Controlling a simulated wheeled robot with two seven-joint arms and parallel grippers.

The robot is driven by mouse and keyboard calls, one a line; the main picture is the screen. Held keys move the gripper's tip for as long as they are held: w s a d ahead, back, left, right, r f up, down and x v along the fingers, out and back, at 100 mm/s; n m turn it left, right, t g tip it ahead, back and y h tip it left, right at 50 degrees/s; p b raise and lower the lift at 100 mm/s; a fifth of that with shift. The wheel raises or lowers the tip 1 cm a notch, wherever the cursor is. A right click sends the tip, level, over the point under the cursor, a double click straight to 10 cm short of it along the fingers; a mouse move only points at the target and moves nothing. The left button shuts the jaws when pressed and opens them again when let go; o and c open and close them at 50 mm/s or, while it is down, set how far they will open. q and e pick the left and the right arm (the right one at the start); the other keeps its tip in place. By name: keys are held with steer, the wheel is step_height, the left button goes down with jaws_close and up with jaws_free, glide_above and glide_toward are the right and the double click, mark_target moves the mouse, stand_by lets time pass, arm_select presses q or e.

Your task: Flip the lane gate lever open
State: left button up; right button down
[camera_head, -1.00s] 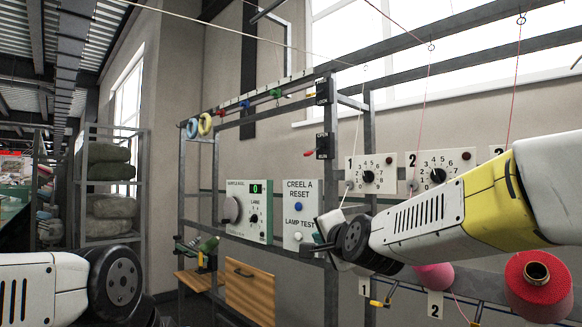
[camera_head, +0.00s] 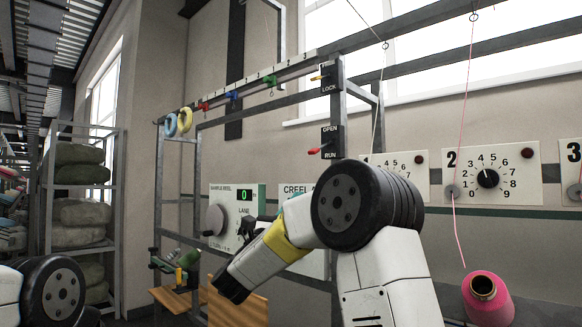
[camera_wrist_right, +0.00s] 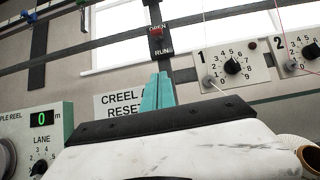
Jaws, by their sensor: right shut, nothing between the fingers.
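A black box labelled OPEN above and RUN below (camera_head: 330,142) is on a grey upright post. Its red lever (camera_head: 314,151) sticks out to the left, near the RUN end in the head view. In the right wrist view the red lever (camera_wrist_right: 156,32) appears nearly end-on, above my fingertips. My right gripper's teal fingers (camera_wrist_right: 157,91) are shut and empty, pointing up toward the box with a visible gap below the lever. In the head view my right arm hides most of that gripper. Only a joint of my left arm shows at lower left; its gripper is out of view.
A LOCK box with a yellow lever (camera_head: 317,78) is higher on the post. The sample reel panel (camera_head: 245,215) and CREEL A panel (camera_head: 300,190) are below left. Numbered dial panels (camera_head: 490,178) and a pink cone (camera_head: 487,298) are to the right. Thin threads run down from the rail.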

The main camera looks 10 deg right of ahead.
stand_by(0.4)
glide_toward(321, 147)
steer(key=shift+w+d+r, duration=0.3)
steer(key=shift+w+d, duration=0.3)
steer(key=shift+w, duration=0.15)
steer(key=shift+w+d+r, duration=0.3)
steer(key=shift+w+d, duration=0.3)
steer(key=shift+w, duration=0.15)
